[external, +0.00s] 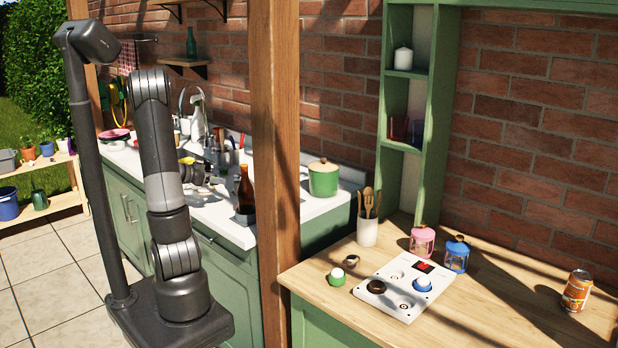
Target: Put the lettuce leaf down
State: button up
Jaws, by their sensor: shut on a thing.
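My gripper (207,174) is small and partly hidden behind my own arm in the external view. It is over the white counter (212,207) by the sink, to the left of a brown bottle (245,190). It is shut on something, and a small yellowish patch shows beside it. The lettuce leaf cannot be made out clearly at this size. I cannot tell whether what I hold touches the counter.
A green pot (323,178) stands right of the brown bottle. A wooden post (275,150) rises in front of the counter. On the wooden worktop (490,300) are a white stove panel (408,283), a utensil holder (367,231), jars and an orange can (577,291).

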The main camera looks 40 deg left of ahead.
aim_at(218, 210)
jog(key=shift+f, duration=4.8)
jog(key=shift+f, duration=0.15)
jog(key=o, duration=0.9)
jog(key=shift+o, duration=0.3)
jog(key=v, duration=1)
jog(key=shift+s, duration=0.4)
